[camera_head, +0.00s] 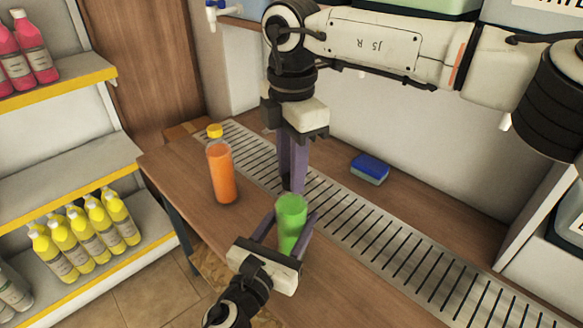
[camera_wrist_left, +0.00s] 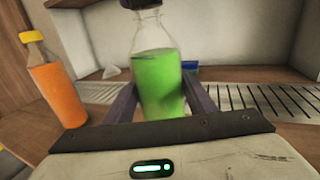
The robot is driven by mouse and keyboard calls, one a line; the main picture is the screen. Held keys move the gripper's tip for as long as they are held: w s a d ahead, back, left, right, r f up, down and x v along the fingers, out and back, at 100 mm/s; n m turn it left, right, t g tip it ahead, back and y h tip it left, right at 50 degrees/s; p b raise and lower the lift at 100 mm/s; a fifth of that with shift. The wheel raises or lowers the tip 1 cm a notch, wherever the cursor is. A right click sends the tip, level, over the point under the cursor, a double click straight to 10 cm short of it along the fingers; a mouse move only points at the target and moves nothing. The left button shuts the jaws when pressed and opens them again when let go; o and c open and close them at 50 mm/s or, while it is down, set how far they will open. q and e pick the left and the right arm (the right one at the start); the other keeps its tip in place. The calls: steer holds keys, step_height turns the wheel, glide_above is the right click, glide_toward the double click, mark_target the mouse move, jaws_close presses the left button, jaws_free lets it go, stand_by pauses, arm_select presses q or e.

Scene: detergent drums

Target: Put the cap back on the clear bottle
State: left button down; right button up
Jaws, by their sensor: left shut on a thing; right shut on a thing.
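A clear bottle with green liquid (camera_head: 291,212) stands upright at the table's front edge. In the left wrist view the green bottle (camera_wrist_left: 160,85) is between my left gripper's purple fingers. My left gripper (camera_head: 284,232) is shut on its body. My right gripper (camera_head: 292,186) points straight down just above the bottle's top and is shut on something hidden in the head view. In the left wrist view a dark cap (camera_wrist_left: 141,4) shows at the top of the neck, cut by the frame edge. I cannot tell whether it is seated.
A bottle with orange liquid and a yellow cap (camera_head: 221,172) stands to the left. A slotted metal drain strip (camera_head: 365,226) runs behind the bottles. A blue sponge (camera_head: 370,168) lies beyond it. Shelves with yellow bottles (camera_head: 88,235) are at left. The table's right side is clear.

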steer(key=m, duration=0.7)
steer(key=shift+m, duration=0.3)
steer(key=m, duration=0.3)
steer(key=shift+s+a+f, duration=0.1)
steer(key=shift+s+a, duration=0.2)
steer(key=shift+s, duration=0.05)
steer(key=shift+w+d+m, duration=0.2)
steer(key=shift+m, duration=0.8)
steer(key=o, duration=1)
steer(key=shift+w, duration=0.1)
